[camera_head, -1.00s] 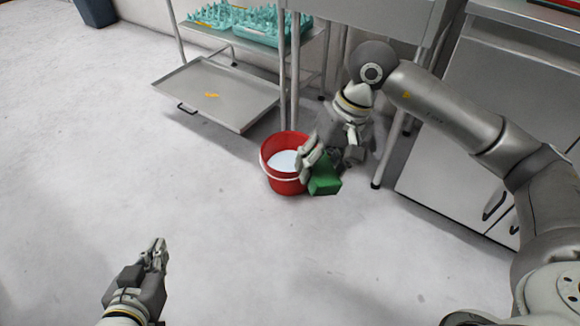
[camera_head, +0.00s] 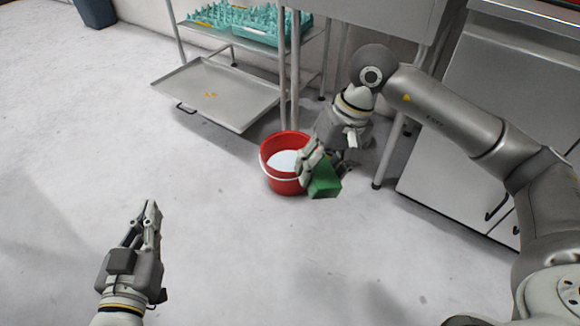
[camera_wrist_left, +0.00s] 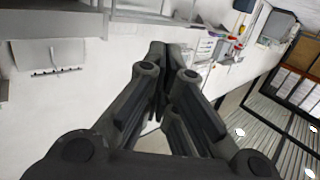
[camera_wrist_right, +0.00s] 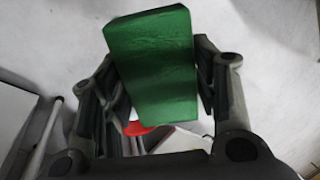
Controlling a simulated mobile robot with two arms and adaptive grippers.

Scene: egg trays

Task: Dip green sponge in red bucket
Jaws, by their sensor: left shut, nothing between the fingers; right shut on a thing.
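A red bucket (camera_head: 286,181) with pale liquid in it stands on the floor near the cart leg. The green sponge (camera_head: 324,180) is in my right gripper (camera_head: 312,166), just right of the bucket's rim and outside the opening. In the right wrist view the green sponge (camera_wrist_right: 155,65) sits between the two fingers of my right gripper (camera_wrist_right: 160,85), with a bit of the red bucket (camera_wrist_right: 140,128) visible behind it. My left gripper (camera_head: 150,208) is shut and empty, low at the left over bare floor. It also shows shut in the left wrist view (camera_wrist_left: 163,55).
A metal cart holds a teal egg tray (camera_head: 262,32) on its upper shelf and an orange bit on its lower shelf (camera_head: 185,100). A cart leg stands right behind the bucket. A steel cabinet (camera_head: 440,170) is at the right. The floor in front is clear.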

